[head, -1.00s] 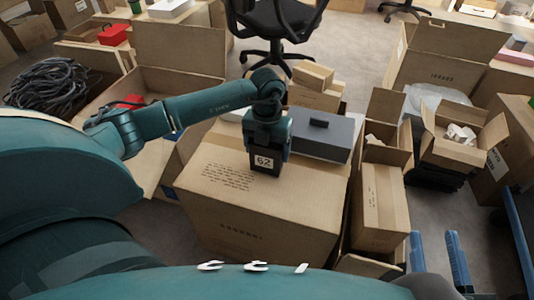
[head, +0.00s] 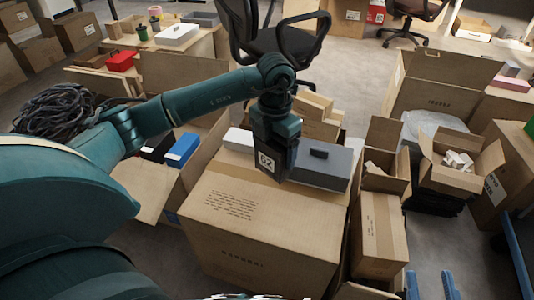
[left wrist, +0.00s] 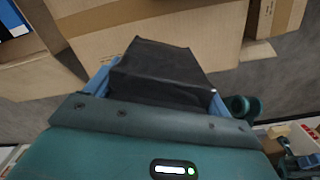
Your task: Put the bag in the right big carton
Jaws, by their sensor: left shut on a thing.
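The bag (head: 276,163), dark with a white "62" label, hangs tilted under my left gripper (head: 274,138) above the closed carton in the middle. My left gripper is shut on its top. In the left wrist view the black bag (left wrist: 160,75) sits between the blue fingers of my left gripper (left wrist: 155,85). The right big carton (head: 440,82) stands open at the back right, its tall flap upright. My right gripper (head: 430,276) shows only as two blue fingers, apart and empty, at the bottom right.
Another open carton (head: 180,85) is at left. An office chair (head: 270,40) stands behind.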

